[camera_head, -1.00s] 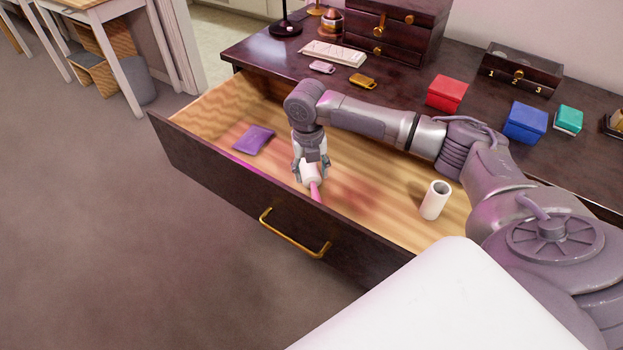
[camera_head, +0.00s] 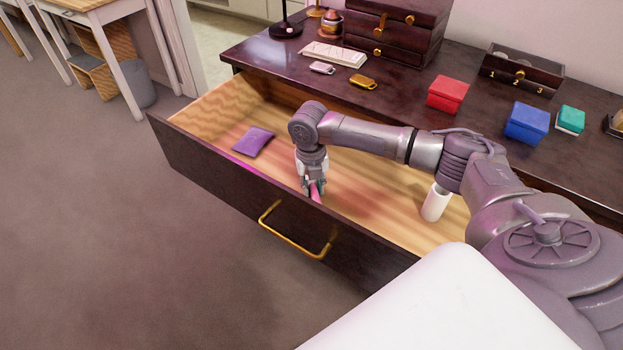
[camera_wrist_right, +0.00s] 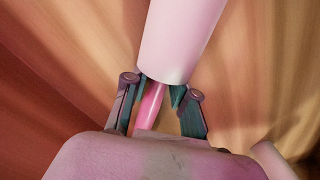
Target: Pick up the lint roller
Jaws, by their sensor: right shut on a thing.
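The lint roller is in the open drawer (camera_head: 360,178). Its pink handle (camera_head: 316,190) shows under my right gripper (camera_head: 312,186) in the head view. In the right wrist view the white roll of the lint roller (camera_wrist_right: 180,38) points up and away, and its pink handle (camera_wrist_right: 150,106) runs back between the fingers of my right gripper (camera_wrist_right: 160,97). My right gripper is shut on the lint roller at its handle, by the end of the roll. In the head view the gripper hides most of the roll. My left gripper is not in view.
A purple pouch (camera_head: 253,141) lies at the drawer's left. A white cylinder (camera_head: 435,204) stands at its right, partly behind my arm. The drawer front has a brass handle (camera_head: 292,237). Red (camera_head: 447,94) and blue boxes (camera_head: 526,122) stand on the dresser top.

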